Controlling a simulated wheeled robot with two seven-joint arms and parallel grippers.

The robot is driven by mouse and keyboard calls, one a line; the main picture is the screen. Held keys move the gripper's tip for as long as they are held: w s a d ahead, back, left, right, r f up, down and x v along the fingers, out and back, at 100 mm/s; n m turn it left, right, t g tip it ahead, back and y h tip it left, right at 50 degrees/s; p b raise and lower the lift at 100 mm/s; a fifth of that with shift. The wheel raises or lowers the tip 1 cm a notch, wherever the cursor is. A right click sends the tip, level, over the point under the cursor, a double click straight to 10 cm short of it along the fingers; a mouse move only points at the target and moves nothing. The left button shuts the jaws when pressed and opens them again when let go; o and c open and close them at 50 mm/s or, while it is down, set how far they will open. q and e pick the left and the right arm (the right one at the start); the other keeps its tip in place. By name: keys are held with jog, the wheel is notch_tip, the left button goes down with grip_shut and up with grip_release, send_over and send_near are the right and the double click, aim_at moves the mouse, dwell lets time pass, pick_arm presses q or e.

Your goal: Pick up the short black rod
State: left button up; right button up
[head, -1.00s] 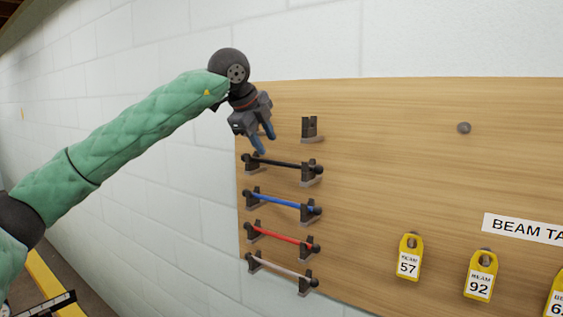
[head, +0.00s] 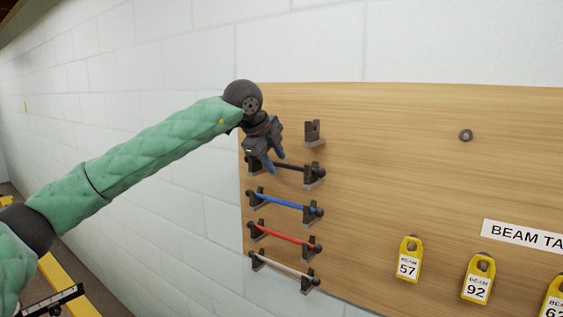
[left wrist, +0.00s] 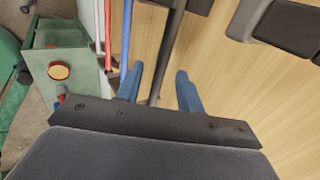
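The black rod (head: 297,168) lies across its pair of dark brackets on the wooden board. Its left part is hidden behind my left gripper (head: 274,164) in the head view. In the left wrist view, my left gripper (left wrist: 158,82) is open, with its two blue fingers apart. The black rod (left wrist: 167,48) runs between the fingers there, with a gap on both sides. I cannot tell how deep it sits between them. My right gripper is not in view.
Below hang a blue rod (head: 285,201), a red rod (head: 282,234) and a pale rod (head: 283,266) on brackets. An empty bracket (head: 313,134) stands above the black rod. Yellow tags (head: 410,258) hang at the right. The board (head: 400,160) is mostly clear between.

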pick_arm(q)
jog(key=shift+f, duration=0.1)
jog(key=c, duration=0.5)
grip_shut()
